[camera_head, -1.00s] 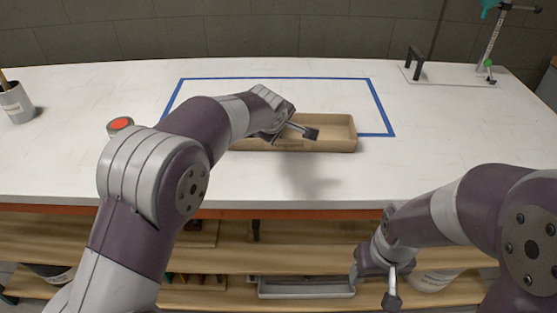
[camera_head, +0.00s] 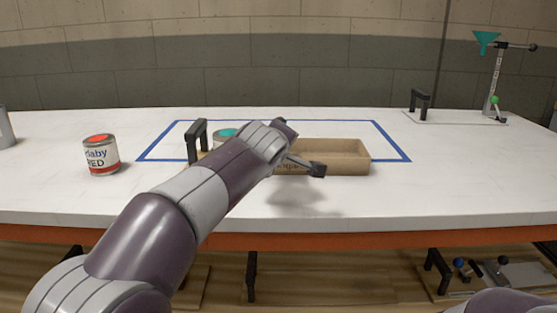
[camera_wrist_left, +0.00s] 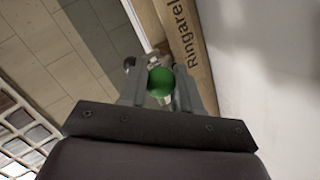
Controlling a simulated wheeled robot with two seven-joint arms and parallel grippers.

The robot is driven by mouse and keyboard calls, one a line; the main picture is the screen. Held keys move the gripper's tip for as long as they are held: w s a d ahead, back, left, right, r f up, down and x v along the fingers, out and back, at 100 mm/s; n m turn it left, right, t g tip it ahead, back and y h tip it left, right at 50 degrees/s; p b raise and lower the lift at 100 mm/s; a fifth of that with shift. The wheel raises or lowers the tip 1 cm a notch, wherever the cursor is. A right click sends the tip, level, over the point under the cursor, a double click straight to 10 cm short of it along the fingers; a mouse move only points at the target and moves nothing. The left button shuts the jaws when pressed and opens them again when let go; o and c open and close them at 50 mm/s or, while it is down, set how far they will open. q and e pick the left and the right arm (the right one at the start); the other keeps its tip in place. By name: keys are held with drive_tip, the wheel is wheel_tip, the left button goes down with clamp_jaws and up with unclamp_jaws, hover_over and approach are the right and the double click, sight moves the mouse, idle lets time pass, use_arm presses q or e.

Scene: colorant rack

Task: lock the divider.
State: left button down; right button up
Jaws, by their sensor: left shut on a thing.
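A long tan wooden box (camera_head: 335,160) with lettering on its near side lies on the table; its left part is hidden behind my left arm. My left gripper (camera_head: 286,128) is at the box's near side. In the left wrist view, my left gripper (camera_wrist_left: 160,88) is shut on a green ball knob (camera_wrist_left: 160,82). The lettered wooden face (camera_wrist_left: 188,40) of the box is just beyond the knob. No divider can be made out clearly; the arm hides much of this area. My right gripper is out of view.
A red-labelled can (camera_head: 101,155) stands at left. A stand (camera_head: 495,80) with a teal funnel is at back right. The table right of the box is clear.

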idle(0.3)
use_arm(q)
drive_tip(key=c, duration=1.1)
unclamp_jaws()
drive_tip(key=v, duration=1.2)
drive_tip(key=shift+s+a, duration=0.1)
drive_tip(key=shift+s, duration=0.2)
